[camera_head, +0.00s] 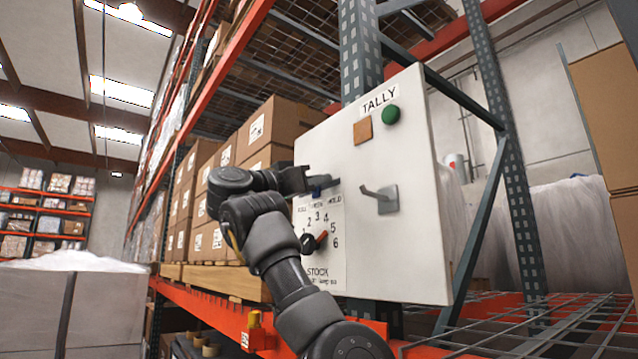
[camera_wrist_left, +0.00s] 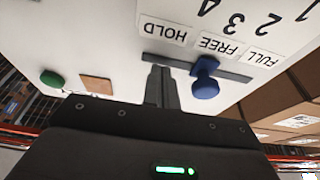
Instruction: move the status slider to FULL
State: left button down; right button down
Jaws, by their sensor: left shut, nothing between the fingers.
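The status slider is a blue knob (camera_wrist_left: 204,82) on a dark horizontal track (camera_wrist_left: 238,76). In the left wrist view, which shows the panel upside down, the knob stands at the FREE label (camera_wrist_left: 218,46). The HOLD label (camera_wrist_left: 163,31) and FULL label (camera_wrist_left: 262,57) lie on either side. My left gripper (camera_wrist_left: 161,72) is shut and empty, its fingertips close to the track on the HOLD side of the knob, with a small gap to it. In the head view the left gripper (camera_head: 316,170) partly covers the track, and a little blue of the knob (camera_head: 319,191) shows. My right gripper is not in view.
The white panel (camera_head: 400,255) also carries a green button (camera_head: 390,115), an orange square (camera_head: 362,131), a protruding grey hook (camera_head: 386,199) right of the slider, and a dial with a red pointer (camera_head: 321,236) below. Stacked cartons (camera_head: 265,130) stand behind and left of the panel.

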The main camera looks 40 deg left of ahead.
pick_arm(q)
jog(key=shift+w+a, duration=0.1)
jog(key=shift+a, duration=0.1)
jog(key=shift+w+a, duration=0.2)
jog(key=shift+a, duration=0.45)
jog(key=shift+w+a, duration=0.15)
jog(key=shift+a, duration=0.6)
jog(key=shift+w+a, duration=0.15)
jog(key=shift+a, duration=0.15)
jog(key=a, duration=0.1)
jog(key=w+a+p, duration=0.1)
jog(key=a, duration=0.1)
jog(key=shift+a, duration=0.3)
dwell(0.3)
jog(key=shift+s+d+f+b, duration=0.1)
jog(key=shift+d+f+b, duration=0.05)
jog(key=shift+d+b, duration=0.4)
jog(key=shift+s+d, duration=0.1)
jog(key=shift+d, duration=0.15)
